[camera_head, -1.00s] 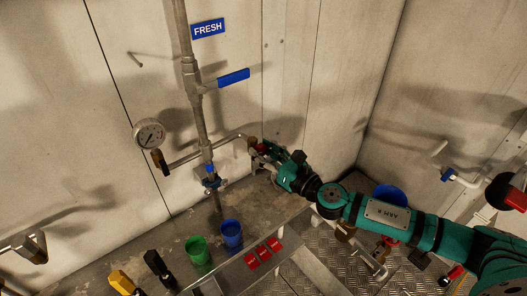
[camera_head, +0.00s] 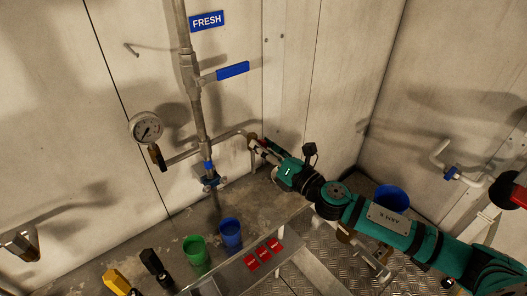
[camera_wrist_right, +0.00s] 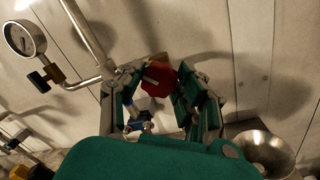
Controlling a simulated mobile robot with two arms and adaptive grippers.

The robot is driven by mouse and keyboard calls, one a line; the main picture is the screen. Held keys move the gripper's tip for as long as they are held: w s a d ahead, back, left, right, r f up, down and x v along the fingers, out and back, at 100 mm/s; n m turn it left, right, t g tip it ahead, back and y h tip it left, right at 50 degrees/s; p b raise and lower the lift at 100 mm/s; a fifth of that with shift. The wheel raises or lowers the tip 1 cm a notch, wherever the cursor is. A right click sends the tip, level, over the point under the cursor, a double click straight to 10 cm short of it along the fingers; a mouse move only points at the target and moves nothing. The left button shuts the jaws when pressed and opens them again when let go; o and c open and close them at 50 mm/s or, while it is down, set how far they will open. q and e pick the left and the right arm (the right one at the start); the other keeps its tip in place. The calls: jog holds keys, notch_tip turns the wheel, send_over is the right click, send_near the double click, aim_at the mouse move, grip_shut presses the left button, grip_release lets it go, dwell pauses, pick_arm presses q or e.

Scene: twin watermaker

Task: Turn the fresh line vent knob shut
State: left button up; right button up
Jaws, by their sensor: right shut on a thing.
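The fresh line (camera_head: 198,110) is a grey vertical pipe on the wall, under a blue FRESH sign (camera_head: 207,20). A side branch (camera_head: 205,146) runs right to a brass fitting (camera_head: 252,141) at its end. The red vent knob (camera_wrist_right: 157,78) shows in the right wrist view between the fingers of my right gripper (camera_wrist_right: 148,85). In the head view the right gripper (camera_head: 260,146) is at the end of that branch, shut on the knob and hiding most of it. My left gripper is not in view.
A pressure gauge (camera_head: 146,128) and a black-handled brass valve (camera_head: 157,157) are at the branch's left end. A blue lever (camera_head: 233,71) sticks out above.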

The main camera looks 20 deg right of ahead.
jog(key=shift+f+m+t+h+b, duration=0.15)
jog(key=shift+m+t+b, duration=0.1)
jog(key=shift+m, duration=2)
jog(key=shift+m+t+h+b, duration=0.15)
jog(key=shift+m+t+b, duration=0.1)
jog(key=shift+m, duration=2)
jog(key=o, duration=1.2)
jog(key=shift+c, duration=0.2)
jog(key=shift+s, duration=0.1)
jog(key=v, duration=1.2)
